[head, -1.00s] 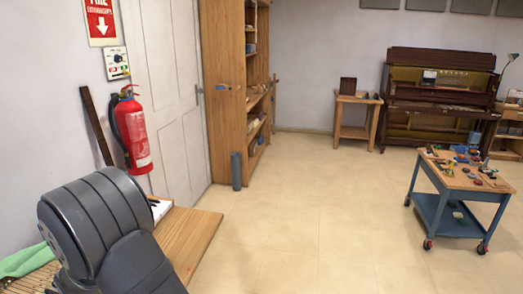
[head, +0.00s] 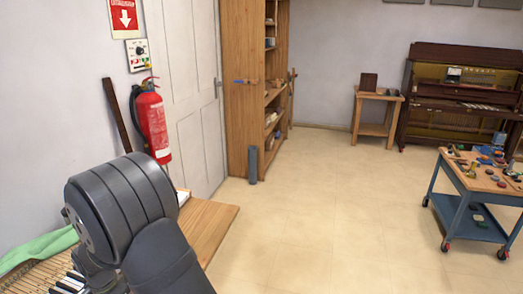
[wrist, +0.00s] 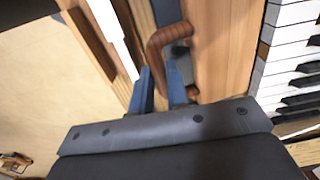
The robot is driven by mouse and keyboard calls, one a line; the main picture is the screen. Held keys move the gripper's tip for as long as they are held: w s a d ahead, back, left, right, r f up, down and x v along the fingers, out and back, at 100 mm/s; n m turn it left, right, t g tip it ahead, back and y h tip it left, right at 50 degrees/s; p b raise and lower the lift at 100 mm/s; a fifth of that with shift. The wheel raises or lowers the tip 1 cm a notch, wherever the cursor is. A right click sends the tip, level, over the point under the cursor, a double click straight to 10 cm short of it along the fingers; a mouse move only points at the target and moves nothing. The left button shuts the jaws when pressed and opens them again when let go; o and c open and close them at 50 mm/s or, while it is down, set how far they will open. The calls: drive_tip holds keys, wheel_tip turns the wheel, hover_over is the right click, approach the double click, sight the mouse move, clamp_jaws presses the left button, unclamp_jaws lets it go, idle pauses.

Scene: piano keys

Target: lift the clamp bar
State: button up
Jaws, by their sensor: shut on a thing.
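In the wrist view, my gripper (wrist: 160,88) has two blue fingers shut on a brown, curved handle (wrist: 156,48). The handle bends to the right at its top and looks like part of the clamp bar; where it joins the bar is not clear. A grey-blue metal piece (wrist: 184,66) sits just beside the handle. In the head view, my gripper is hidden behind my dark grey arm. The clamp bar cannot be made out there.
Piano keys (wrist: 292,48) lie to the right in the wrist view, beside a wooden board (wrist: 228,50). A white strip (wrist: 112,35) is on the left. In the head view, a wooden bench top (head: 208,228), green cloth (head: 38,250) and fire extinguisher (head: 153,122) are near my arm.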

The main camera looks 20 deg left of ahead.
drive_tip(key=shift+a+r, duration=0.1)
drive_tip(key=shift+r, duration=0.1)
drive_tip(key=shift+a+r, duration=0.25)
drive_tip(key=shift+r, duration=0.3)
drive_tip(key=shift+a+r, duration=0.25)
drive_tip(key=shift+r, duration=0.35)
drive_tip(key=shift+a+r, duration=0.7)
drive_tip(key=shift+r, duration=0.15)
